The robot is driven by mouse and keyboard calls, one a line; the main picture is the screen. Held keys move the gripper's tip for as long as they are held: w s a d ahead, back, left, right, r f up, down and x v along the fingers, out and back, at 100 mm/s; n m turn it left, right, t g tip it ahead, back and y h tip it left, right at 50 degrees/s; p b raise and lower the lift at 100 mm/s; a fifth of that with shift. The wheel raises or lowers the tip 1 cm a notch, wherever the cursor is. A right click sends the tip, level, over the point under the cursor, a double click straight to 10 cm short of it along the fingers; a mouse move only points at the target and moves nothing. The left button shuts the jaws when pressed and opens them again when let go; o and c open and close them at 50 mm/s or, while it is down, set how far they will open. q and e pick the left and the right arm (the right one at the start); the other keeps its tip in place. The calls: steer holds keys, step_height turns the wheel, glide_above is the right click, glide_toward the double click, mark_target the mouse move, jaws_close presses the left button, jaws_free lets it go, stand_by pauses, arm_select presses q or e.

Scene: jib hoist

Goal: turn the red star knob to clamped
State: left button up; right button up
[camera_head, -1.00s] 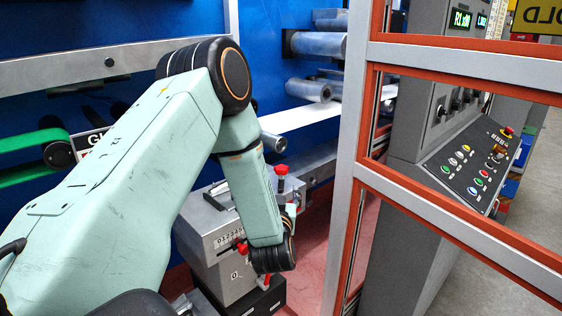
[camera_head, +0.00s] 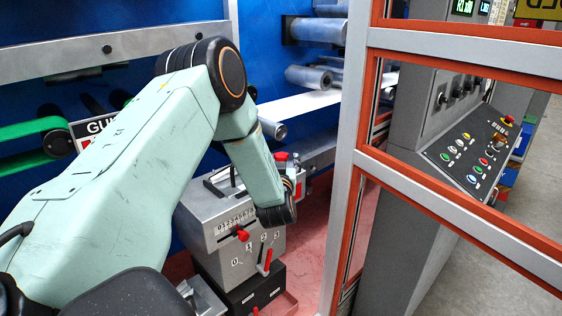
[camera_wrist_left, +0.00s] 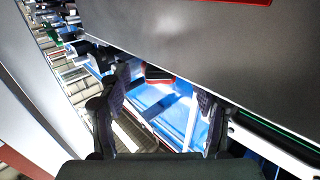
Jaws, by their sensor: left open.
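A grey box (camera_head: 206,222) with a number scale on its front stands left of the frame post in the head view. A red knob (camera_head: 242,235) sits below its scale, and a red-handled lever (camera_head: 268,260) sits by the marks 0 to 3. A red-capped part (camera_head: 281,157) stands behind my forearm. I cannot tell for sure which red part is the star knob. My left wrist hangs over the box's right side, and its fingers are hidden in the head view. In the left wrist view my left gripper (camera_wrist_left: 163,86) is open, with nothing between its fingers.
A grey post with orange edging (camera_head: 345,200) stands close to the right of the box. Behind it is a control console (camera_head: 470,155) with buttons. A white web and metal rollers (camera_head: 313,77) run behind my arm. The red floor (camera_head: 310,235) beside the box is clear.

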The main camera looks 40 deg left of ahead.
arm_select(q)
steer(key=c, duration=1.2)
steer(key=shift+o, duration=0.2)
steer(key=shift+s+a+r+m+t+h+p, duration=0.15)
steer(key=shift+m+t+h+p, duration=0.2)
steer(key=shift+p, duration=0.2)
steer(key=shift+m+t+h+p, duration=0.35)
steer(key=shift+m+h+p, duration=0.1)
steer(key=shift+h, duration=0.2)
steer(key=o, duration=1.2)
steer(key=shift+c, duration=0.2)
steer(key=shift+f, duration=0.2)
steer(key=v, duration=1.2)
